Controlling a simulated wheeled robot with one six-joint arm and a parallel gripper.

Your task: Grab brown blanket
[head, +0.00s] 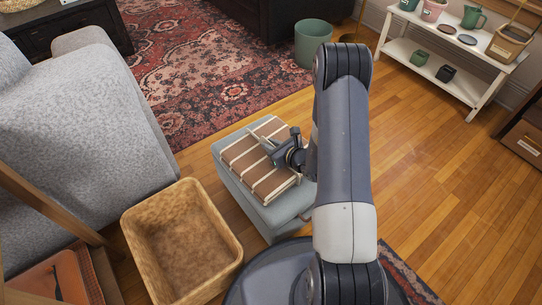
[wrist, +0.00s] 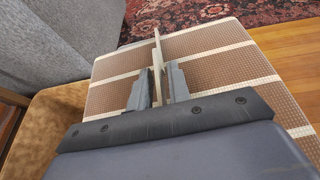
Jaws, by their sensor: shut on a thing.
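The brown blanket (head: 262,161), folded and crossed by cream stripes, lies on the grey-blue ottoman (head: 267,214). In the wrist view the blanket (wrist: 205,75) fills the middle. My gripper (head: 274,152) is low over the top of the blanket, at its middle right in the head view. In the wrist view my gripper (wrist: 158,84) has its two fingers on either side of a narrow raised cream fold of the blanket and is shut on it. The rest of the blanket lies flat. My arm hides part of the ottoman's right side.
An empty-looking tan basket (head: 182,240) stands left of the ottoman, beside a grey sofa (head: 85,125). A red patterned rug (head: 200,75) lies behind. A green bin (head: 312,43) and a white shelf (head: 440,72) with pots stand farther back. Wood floor (head: 430,170) is clear at right.

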